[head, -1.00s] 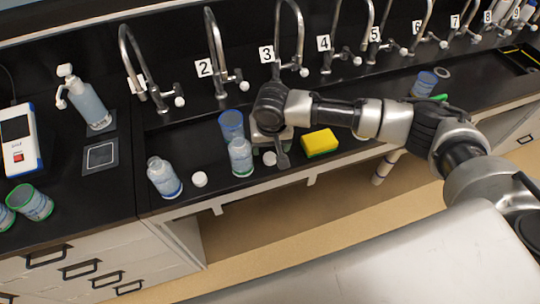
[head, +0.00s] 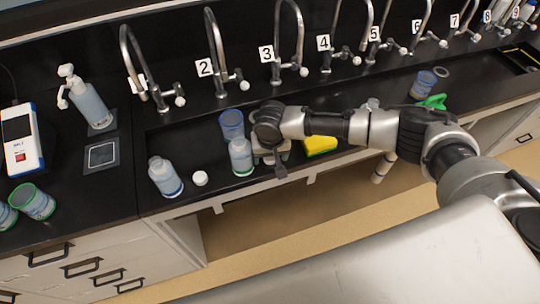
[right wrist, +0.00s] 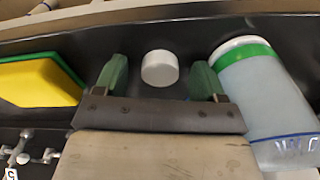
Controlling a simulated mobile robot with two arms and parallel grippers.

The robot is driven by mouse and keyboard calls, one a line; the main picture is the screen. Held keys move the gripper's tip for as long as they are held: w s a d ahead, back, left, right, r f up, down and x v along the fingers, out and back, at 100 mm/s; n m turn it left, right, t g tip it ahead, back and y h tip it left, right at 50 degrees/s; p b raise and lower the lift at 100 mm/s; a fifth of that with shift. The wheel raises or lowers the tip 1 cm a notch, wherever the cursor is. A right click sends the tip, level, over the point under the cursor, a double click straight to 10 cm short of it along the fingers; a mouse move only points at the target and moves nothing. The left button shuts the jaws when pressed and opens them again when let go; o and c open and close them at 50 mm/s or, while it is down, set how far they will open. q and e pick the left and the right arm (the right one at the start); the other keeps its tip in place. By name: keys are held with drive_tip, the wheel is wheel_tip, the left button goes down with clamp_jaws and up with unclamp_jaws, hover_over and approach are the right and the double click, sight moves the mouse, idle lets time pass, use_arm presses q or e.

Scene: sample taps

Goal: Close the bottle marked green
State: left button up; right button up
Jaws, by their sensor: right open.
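A translucent bottle with a green band near its base (head: 241,157) stands upright on the dark counter, left of my right gripper (head: 272,160). It also shows at the right of the right wrist view (right wrist: 262,90). A white cap (right wrist: 160,68) lies between the two green fingertips of my right gripper (right wrist: 159,76), with gaps on both sides. That cap is hidden by the gripper in the head view. The right gripper is open and low over the counter. My left gripper is out of view.
A blue-marked bottle (head: 165,177) and another white cap (head: 200,178) are farther left. A blue-rimmed cup (head: 231,124) stands behind the green-banded bottle. A yellow sponge (head: 320,146) lies to the right. Taps (head: 291,40) line the back.

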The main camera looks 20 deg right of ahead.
sight(272, 158)
drive_tip(key=shift+c, duration=0.3)
drive_tip(key=c, duration=0.9)
drive_tip(key=shift+r, duration=0.1)
drive_tip(key=shift+r, duration=0.45)
drive_tip(key=r, duration=0.1)
drive_tip(key=r+b, duration=0.1)
drive_tip(key=r, duration=0.1)
drive_tip(key=shift+s+d+r, duration=0.15)
drive_tip(key=shift+s, duration=0.25)
drive_tip(key=s+d+r, duration=0.1)
drive_tip(key=s+r, duration=0.1)
drive_tip(key=s, duration=0.1)
drive_tip(key=s+d+r+b, duration=0.1)
drive_tip(key=s+r, duration=0.1)
drive_tip(key=s, duration=0.2)
drive_tip(key=s+r, duration=0.2)
drive_tip(key=s, duration=0.1)
drive_tip(key=shift+s+d+r+b, duration=0.25)
drive_tip(key=shift+d+r+b, duration=0.1)
drive_tip(key=shift+d, duration=0.05)
